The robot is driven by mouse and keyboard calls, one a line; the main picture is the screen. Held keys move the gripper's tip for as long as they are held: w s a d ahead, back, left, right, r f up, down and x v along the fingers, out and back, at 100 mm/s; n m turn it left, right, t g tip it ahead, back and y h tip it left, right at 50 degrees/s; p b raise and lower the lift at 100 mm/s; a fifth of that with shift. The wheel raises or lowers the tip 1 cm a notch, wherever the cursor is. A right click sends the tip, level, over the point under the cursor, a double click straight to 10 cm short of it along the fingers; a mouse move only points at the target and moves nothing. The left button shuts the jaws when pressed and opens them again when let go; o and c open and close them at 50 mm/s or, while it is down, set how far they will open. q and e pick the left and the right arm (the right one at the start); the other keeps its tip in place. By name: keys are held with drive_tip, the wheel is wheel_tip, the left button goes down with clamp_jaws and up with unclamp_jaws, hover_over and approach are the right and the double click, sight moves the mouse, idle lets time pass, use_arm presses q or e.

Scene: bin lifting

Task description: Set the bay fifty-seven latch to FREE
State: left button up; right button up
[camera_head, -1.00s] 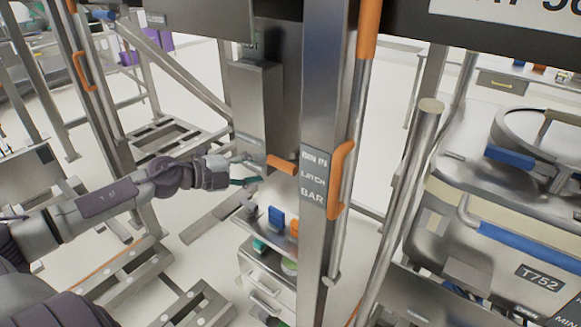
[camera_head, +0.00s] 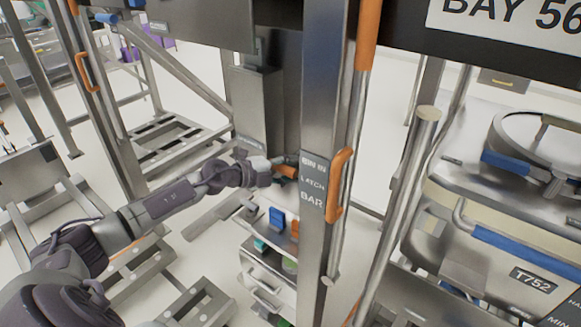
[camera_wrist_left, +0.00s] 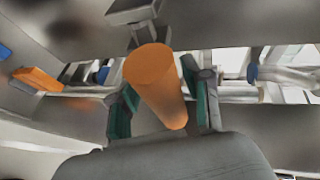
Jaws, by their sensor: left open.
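An orange cylindrical latch handle (camera_head: 288,172) sticks out beside the grey post in the head view, partly covered by my gripper. My left gripper (camera_head: 282,163) is at this handle. In the left wrist view, the handle (camera_wrist_left: 155,85) lies between the two green-padded fingers of the open left gripper (camera_wrist_left: 163,105). No FREE marking is readable. My right gripper is not in view.
The grey post (camera_head: 318,110) with a "BIN IN / LATCH BAR" label stands just right of the gripper, with an orange grip (camera_head: 341,180). A "BAY 56" sign (camera_head: 510,18) hangs at upper right. A metal bin marked T752 (camera_head: 450,250) stands at right.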

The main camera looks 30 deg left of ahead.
use_arm(q)
drive_tip(key=shift+c, duration=0.4)
clamp_jaws()
drive_tip(key=shift+w+r, duration=0.1)
